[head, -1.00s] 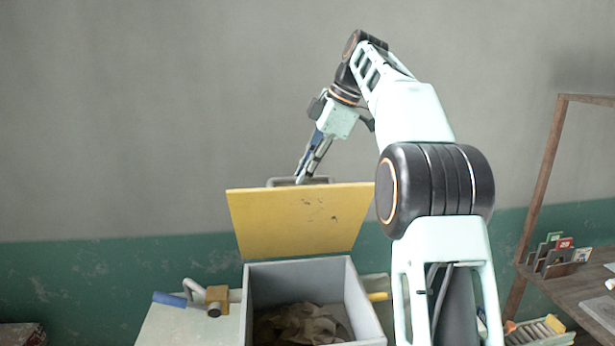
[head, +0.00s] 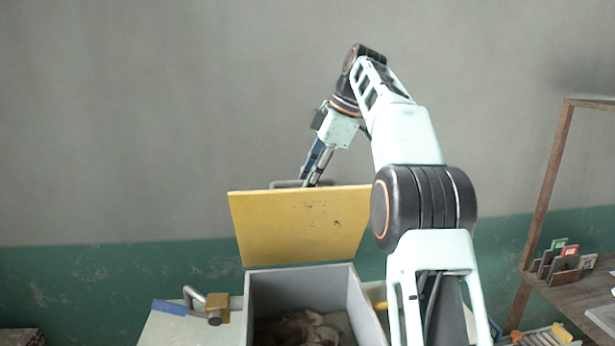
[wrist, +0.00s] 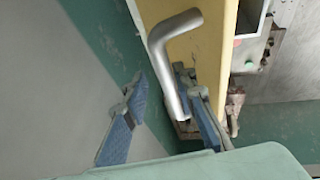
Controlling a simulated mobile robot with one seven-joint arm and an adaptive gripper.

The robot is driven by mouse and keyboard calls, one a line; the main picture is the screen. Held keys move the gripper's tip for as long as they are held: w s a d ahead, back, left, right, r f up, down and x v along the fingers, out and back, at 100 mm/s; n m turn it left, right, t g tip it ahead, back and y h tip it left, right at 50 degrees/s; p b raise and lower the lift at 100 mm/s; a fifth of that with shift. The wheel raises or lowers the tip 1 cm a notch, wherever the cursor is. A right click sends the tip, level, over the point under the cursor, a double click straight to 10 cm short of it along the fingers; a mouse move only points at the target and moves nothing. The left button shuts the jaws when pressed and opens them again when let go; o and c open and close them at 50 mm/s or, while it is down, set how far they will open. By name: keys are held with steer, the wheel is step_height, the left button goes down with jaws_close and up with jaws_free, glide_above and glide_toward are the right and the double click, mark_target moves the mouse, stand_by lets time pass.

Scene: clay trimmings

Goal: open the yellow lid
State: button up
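The yellow lid (head: 298,228) stands raised, close to upright, at the back edge of the grey box (head: 297,272). Its grey bar handle (head: 288,184) shows behind its top edge; in the wrist view the handle (wrist: 164,45) is a bent metal bar on the lid's face (wrist: 208,50). My gripper (head: 308,184) points down behind the lid's top edge. In the wrist view my gripper (wrist: 158,80) has its two blue-padded fingers well apart. The handle passes close to the right finger, and the left finger is clear of it. I cannot tell whether the right finger touches it.
Crumpled clay trimmings (head: 305,328) lie inside the box. A metal pipe-like fitting with a blue grip (head: 170,307) is on the pale surface left of the box. A wooden shelf (head: 552,190) stands at the right. The wall (head: 120,120) is behind the lid.

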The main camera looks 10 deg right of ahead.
mark_target(367, 186)
steer(key=shift+s+r, duration=0.3)
steer(key=shift+r, duration=0.1)
steer(key=shift+w, duration=0.1)
steer(key=shift+r, duration=0.2)
steer(key=shift+d+r, duration=0.2)
steer(key=shift+r, duration=0.35)
steer(key=shift+s+d+r, duration=0.35)
steer(key=shift+d+r, duration=0.1)
steer(key=shift+r, duration=0.2)
steer(key=s+d, duration=0.1)
steer(key=d, duration=0.2)
steer(key=s+d, duration=0.2)
steer(key=d, duration=0.2)
steer(key=s+d, duration=0.2)
steer(key=d, duration=0.1)
steer(key=shift+d, duration=0.3)
steer(key=shift+f, duration=0.15)
